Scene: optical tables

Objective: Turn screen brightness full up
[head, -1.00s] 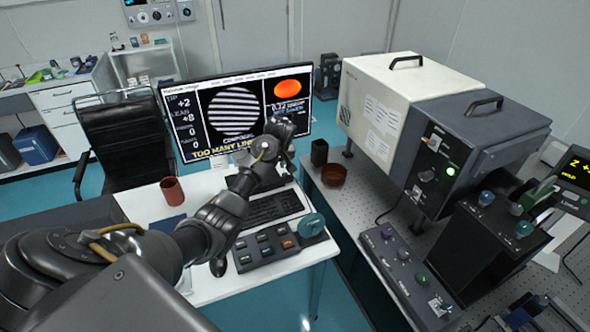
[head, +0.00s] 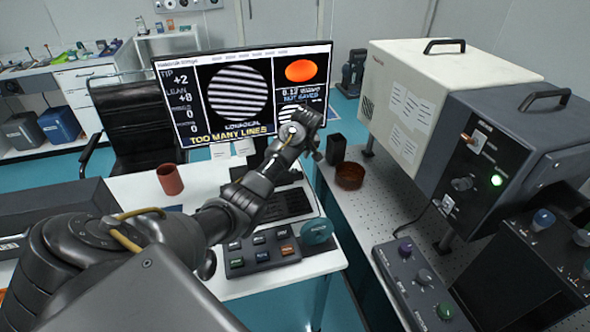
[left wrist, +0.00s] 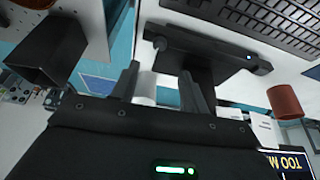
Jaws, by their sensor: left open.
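The monitor (head: 288,132) stands on the white desk, lit, showing striped fringes, an orange disc and the words "TOO MANY LINES". In the left wrist view its screen (left wrist: 283,163) shows only as an upside-down corner. A dark bar (left wrist: 205,50) with a small blue light near one end lies by the keyboard (left wrist: 262,20); I cannot tell if it is the brightness control. My left gripper (head: 316,148) is in front of the monitor's lower right corner. In the left wrist view its two fingers (left wrist: 160,78) are apart and empty. My right gripper is not in view.
A button panel (head: 262,250) with a teal knob (head: 318,231) sits at the desk's front. A brown cup (head: 170,179) stands left of the keyboard. A black holder (head: 336,149) and a brown bowl (head: 350,175) stand on the optical table to the right.

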